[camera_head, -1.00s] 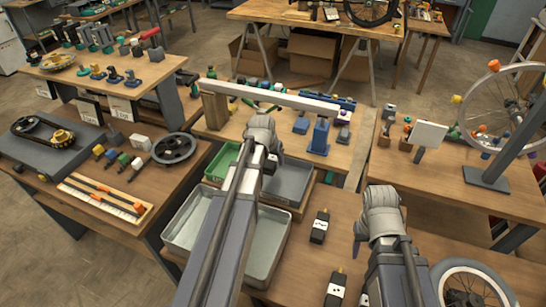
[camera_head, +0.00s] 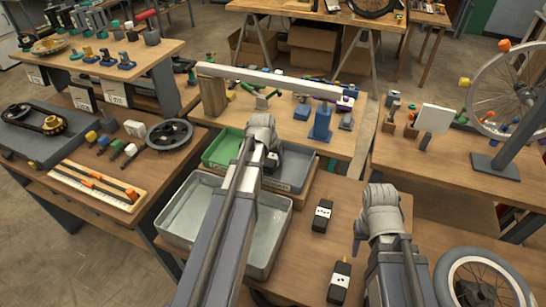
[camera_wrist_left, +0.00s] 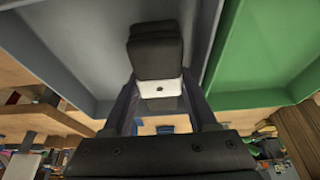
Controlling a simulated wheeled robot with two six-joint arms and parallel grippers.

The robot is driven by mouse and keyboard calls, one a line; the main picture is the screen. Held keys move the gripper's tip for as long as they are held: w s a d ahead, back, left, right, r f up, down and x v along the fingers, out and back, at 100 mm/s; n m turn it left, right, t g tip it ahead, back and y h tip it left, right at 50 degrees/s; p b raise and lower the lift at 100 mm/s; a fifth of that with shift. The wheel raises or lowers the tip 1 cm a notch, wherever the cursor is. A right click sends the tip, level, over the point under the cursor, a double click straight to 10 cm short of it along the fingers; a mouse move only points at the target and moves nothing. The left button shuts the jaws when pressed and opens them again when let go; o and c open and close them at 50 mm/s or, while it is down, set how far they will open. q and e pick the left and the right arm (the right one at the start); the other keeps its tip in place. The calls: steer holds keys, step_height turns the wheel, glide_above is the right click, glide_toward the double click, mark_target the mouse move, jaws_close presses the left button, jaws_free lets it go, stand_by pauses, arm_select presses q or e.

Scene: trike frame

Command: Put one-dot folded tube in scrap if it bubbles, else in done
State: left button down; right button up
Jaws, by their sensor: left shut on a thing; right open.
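My left gripper (camera_head: 272,158) is over the grey tray (camera_head: 299,172) in the head view. It is shut on the one-dot folded tube (camera_wrist_left: 157,48), a black bundle with a white band bearing one dot in the left wrist view. That view shows the tube above the grey tray (camera_wrist_left: 75,40), beside the green tray (camera_wrist_left: 262,55). The green tray (camera_head: 218,150) stands left of the grey one in the head view. My right gripper (camera_head: 360,245) is open and mostly hidden by its wrist, above the right of the near table. I cannot read any tray labels or see bubbles.
A metal basin (camera_head: 283,225) stands in front of the trays, partly covered by my left arm. Two other black tubes with dotted white bands, a farther one (camera_head: 321,215) and a nearer one (camera_head: 339,283), lie right of it. A long white beam (camera_head: 275,82) spans behind the trays.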

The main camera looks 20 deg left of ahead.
arm_select(q)
steer(key=shift+f+b, duration=0.55)
arm_select(e)
steer(key=shift+f, duration=0.55)
arm_select(q)
steer(key=shift+c, duration=0.6)
jaws_free()
steer(key=shift+r, duration=0.15)
arm_select(e)
steer(key=shift+r, duration=0.15)
arm_select(q)
steer(key=p+v, duration=0.7)
steer(key=shift+s+d+r, duration=0.1)
steer(key=shift+s+r, duration=0.1)
steer(key=shift+r, duration=0.15)
arm_select(e)
step_height(320, 180, up, 7)
